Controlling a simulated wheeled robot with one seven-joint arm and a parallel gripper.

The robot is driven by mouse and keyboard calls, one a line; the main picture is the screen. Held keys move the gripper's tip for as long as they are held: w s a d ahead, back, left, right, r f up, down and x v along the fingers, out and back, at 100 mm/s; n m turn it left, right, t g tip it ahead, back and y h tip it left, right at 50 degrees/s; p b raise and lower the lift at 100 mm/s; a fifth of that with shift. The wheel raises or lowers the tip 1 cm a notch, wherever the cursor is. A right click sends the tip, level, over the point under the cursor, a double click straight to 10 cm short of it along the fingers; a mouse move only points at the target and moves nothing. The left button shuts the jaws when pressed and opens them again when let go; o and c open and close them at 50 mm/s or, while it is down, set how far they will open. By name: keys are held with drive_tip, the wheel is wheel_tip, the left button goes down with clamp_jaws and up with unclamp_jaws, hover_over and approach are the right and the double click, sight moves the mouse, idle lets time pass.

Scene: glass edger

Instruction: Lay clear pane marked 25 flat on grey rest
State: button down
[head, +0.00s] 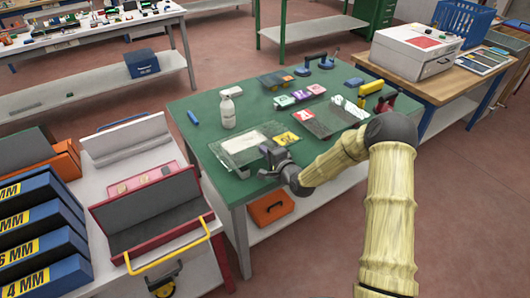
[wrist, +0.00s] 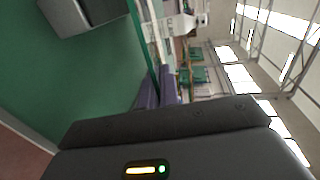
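A clear pane (head: 262,150) with a yellow label (head: 286,139) lies at the near left of the green table; the number is too small to read. A light grey flat piece (head: 240,141) shows at or under it, perhaps the grey rest; I cannot tell. Another clear pane (head: 325,120) with a red label lies to its right. My gripper (head: 264,161) is low over the table's front edge, by the near side of the yellow-labelled pane. No pane is visibly held. In the wrist view the fingers (wrist: 160,88) look close together; any gap is unclear.
A white bottle (head: 227,112) stands behind the pane. Small coloured blocks (head: 300,96), a dark tinted pane (head: 275,81) and yellow and red tools (head: 370,89) lie further back. A red-rimmed tray (head: 150,215) is at left.

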drive_tip(key=shift+f+b, duration=0.35)
drive_tip(key=shift+f, duration=0.05)
idle(0.4)
drive_tip(key=c, duration=1.6)
unclamp_jaws()
drive_tip(key=shift+o, duration=0.2)
drive_tip(key=shift+f, duration=0.1)
drive_tip(key=shift+s+d, duration=0.1)
drive_tip(key=b+v, duration=0.1)
drive_tip(key=v, duration=1.6)
drive_tip(key=shift+s, duration=0.15)
